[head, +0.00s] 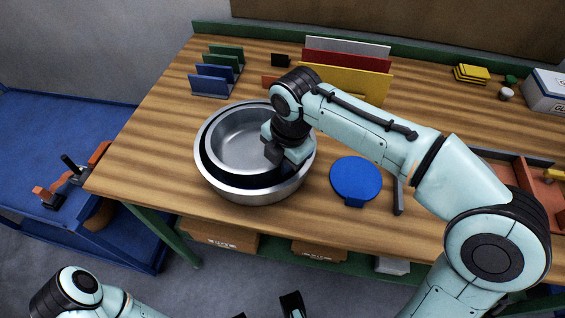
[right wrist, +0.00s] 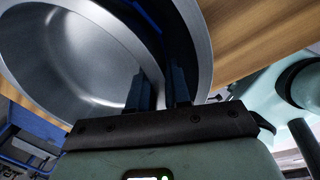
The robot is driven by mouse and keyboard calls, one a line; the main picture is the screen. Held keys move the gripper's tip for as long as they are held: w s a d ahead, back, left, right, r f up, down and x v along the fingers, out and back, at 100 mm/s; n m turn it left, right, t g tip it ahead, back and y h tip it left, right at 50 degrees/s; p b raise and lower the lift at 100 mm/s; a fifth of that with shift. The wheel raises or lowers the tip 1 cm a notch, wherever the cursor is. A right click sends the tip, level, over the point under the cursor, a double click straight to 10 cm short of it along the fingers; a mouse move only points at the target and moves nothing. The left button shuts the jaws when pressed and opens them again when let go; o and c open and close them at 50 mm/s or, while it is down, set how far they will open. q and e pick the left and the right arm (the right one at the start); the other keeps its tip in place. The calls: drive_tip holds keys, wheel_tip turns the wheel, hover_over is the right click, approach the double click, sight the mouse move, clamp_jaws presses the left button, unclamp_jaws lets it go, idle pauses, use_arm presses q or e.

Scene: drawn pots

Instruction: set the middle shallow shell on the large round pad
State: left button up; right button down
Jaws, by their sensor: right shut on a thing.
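Two silver round shells stand nested on the wooden table. The outer one (head: 262,193) is wide, and a dark gap separates it from the inner shallow shell (head: 233,140). My right gripper (head: 277,155) is shut on the inner shell's near-right wall. In the right wrist view its dark fingers (right wrist: 160,90) straddle that wall, one inside the inner shell (right wrist: 85,55), one in the gap before the outer shell (right wrist: 205,45). The blue round pad (head: 355,178) lies bare to the right. My left gripper (head: 266,311) is only partly in view at the bottom edge, its fingertips apart.
Blue and green racks (head: 212,80) stand behind the shells. Red, yellow and grey panels (head: 345,80) stand at the back. A grey bar (head: 398,196) lies right of the pad, with an orange tray (head: 515,170) beyond. A blue cart (head: 50,130) is at the left.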

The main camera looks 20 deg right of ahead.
drive_tip(key=shift+f, duration=0.15)
drive_tip(key=shift+f, duration=0.4)
drive_tip(key=c, duration=1.1)
unclamp_jaws()
drive_tip(key=shift+r, duration=0.35)
drive_tip(key=r+p, duration=0.1)
drive_tip(key=r, duration=0.3)
drive_tip(key=s+r+p, duration=0.1)
drive_tip(key=r, duration=0.3)
drive_tip(key=r+p, duration=0.1)
drive_tip(key=r, duration=0.3)
drive_tip(key=shift+s+d, duration=0.25)
drive_tip(key=shift+d, duration=0.05)
